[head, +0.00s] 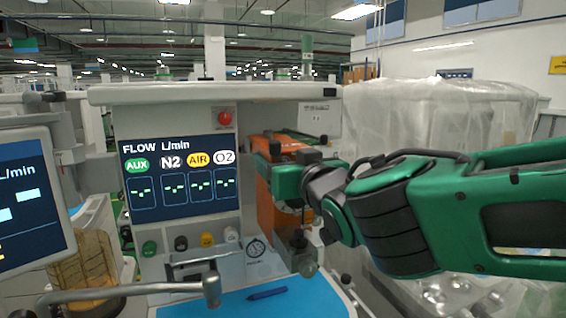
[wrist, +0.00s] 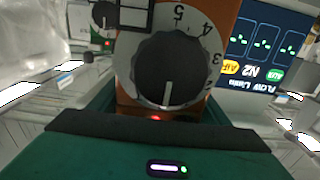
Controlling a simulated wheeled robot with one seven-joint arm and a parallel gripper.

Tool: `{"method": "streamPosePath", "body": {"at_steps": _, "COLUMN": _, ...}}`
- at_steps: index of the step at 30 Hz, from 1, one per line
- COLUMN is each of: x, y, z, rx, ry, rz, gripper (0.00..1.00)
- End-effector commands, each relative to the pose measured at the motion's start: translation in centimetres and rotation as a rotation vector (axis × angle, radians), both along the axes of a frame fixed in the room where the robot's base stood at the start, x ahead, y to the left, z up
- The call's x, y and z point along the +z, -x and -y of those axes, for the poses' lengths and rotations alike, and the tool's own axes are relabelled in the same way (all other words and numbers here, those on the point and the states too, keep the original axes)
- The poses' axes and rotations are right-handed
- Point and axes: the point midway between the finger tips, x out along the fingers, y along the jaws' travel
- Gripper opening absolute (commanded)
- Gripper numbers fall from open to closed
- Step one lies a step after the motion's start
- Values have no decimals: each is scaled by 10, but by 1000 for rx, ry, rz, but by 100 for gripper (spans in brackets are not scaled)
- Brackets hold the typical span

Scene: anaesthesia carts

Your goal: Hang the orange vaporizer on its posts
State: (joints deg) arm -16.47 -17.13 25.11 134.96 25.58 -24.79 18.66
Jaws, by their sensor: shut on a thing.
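The orange vaporizer (head: 266,205) is upright beside the flow display in the head view, above the blue work surface. My gripper (head: 272,158) is shut on it near its top, and my wrist hides part of its front. In the wrist view the orange body (wrist: 223,12) and its black dial (wrist: 166,70) with a white number ring fill the middle, close to my gripper. The fingertips are not clear there. The posts cannot be made out, and whether the vaporizer touches them cannot be told.
The flow display (head: 180,178) is left of the vaporizer. A blue work surface (head: 225,304) with a dark pen (head: 267,293) lies below. A metal bar (head: 130,291) crosses the front left. A plastic-covered unit (head: 435,120) stands behind my arm at right.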

Motion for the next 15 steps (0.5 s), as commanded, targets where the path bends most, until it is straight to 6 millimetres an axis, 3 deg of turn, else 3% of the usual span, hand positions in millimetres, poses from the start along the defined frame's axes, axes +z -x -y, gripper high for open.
{"method": "streamPosePath", "body": {"at_steps": 15, "x": 3, "y": -32, "z": -12, "rx": 2, "ry": -2, "rz": 4, "gripper": 8}}
